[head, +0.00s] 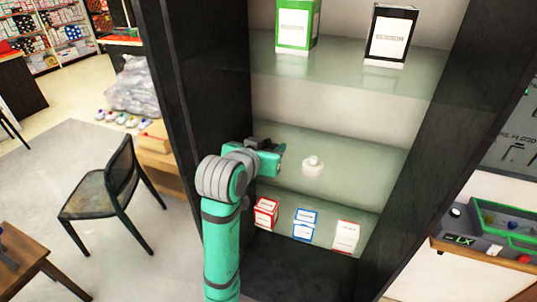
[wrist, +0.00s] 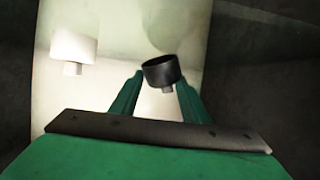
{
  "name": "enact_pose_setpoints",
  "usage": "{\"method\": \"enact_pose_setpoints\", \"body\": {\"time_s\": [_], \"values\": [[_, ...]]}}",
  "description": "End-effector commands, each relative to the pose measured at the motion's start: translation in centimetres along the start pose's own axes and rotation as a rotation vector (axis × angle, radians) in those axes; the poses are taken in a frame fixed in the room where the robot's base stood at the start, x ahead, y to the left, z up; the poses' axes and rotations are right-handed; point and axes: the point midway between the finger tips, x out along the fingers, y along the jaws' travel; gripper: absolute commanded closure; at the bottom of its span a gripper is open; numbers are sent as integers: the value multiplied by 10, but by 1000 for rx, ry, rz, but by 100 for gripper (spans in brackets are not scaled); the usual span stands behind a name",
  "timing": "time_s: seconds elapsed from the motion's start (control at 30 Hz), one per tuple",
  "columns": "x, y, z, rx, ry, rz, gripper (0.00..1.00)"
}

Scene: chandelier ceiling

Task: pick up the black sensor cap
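The black sensor cap (wrist: 161,73) is in the wrist view, a short dark round piece with a small stub. It lies between and just beyond the tips of my green fingers. My gripper (wrist: 160,82) is open, with a finger to each side of the cap; whether either finger touches it I cannot tell. In the head view my gripper (head: 279,152) reaches over the middle glass shelf (head: 345,150), and the black cap is hidden behind it. A white cap-like piece (head: 313,165) stands to the right on that shelf; it also shows at the wrist view's left (wrist: 73,48).
Dark cabinet sides (head: 195,70) flank the shelf. A green box (head: 297,24) and a black box (head: 391,34) stand on the shelf above. Small red and blue boxes (head: 305,223) sit below. The shelf's right part is clear.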

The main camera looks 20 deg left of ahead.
Motion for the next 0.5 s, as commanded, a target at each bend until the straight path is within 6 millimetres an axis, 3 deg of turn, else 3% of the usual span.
{"method": "enact_pose_setpoints", "body": {"time_s": [0.17,0.23,0.27,0.5], "values": [[2,5,2,0,-8,8,63],[3,7,2,1,-8,11,80],[4,8,2,2,-9,12,82],[3,6,4,0,-12,11,85]]}}
